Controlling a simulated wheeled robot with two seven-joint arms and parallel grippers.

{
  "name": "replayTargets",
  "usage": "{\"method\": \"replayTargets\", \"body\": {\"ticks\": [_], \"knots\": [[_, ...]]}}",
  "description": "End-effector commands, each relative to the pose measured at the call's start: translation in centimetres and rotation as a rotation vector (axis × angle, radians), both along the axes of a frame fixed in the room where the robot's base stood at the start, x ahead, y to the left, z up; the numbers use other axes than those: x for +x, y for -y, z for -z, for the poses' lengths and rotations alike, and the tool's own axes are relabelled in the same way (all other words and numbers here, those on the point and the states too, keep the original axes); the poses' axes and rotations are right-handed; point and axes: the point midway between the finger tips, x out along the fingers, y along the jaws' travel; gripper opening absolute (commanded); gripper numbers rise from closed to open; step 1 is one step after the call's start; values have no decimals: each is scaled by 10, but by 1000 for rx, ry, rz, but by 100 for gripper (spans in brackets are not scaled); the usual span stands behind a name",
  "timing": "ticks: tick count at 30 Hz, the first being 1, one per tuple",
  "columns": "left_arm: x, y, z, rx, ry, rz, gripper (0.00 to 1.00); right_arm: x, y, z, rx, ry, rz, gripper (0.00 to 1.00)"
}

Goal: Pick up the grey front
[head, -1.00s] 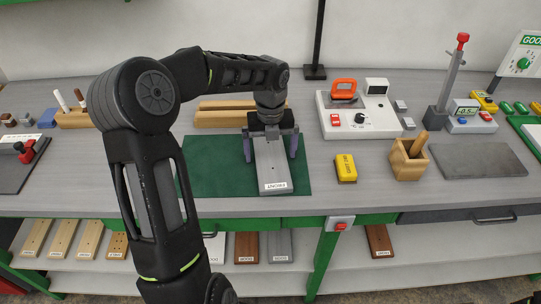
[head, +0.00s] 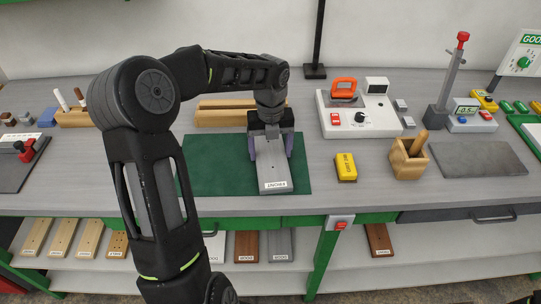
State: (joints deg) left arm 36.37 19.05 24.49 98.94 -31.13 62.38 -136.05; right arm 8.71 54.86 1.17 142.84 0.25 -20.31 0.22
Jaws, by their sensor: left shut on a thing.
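The grey front (head: 272,175) is a flat grey board with a white label reading FRONT at its near end. It lies on the green mat (head: 215,176) on the workbench, long side pointing toward me. My left gripper (head: 270,154) reaches down over its far part, with its two purple-grey fingers shut on the board's left and right sides. The far end of the board is hidden under the gripper. My right gripper is not in view.
A yellow block (head: 346,167) and a wooden holder (head: 408,160) stand right of the mat. A white device (head: 358,118) with an orange handle is behind them. A wooden rack (head: 220,116) lies behind the mat. Boards rest on the shelf below.

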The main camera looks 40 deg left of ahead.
Motion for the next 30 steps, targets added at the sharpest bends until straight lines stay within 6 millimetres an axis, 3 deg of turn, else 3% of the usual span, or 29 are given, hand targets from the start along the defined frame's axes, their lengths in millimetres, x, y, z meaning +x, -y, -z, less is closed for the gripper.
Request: {"method": "replayTargets", "body": {"ticks": [13,23,30], "knots": [[0,0,0,1,1,0,24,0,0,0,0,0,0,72],[1,0,-6,2,2,0,24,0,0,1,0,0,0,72],[2,0,-43,3,6,-1,24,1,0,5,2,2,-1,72]]}}
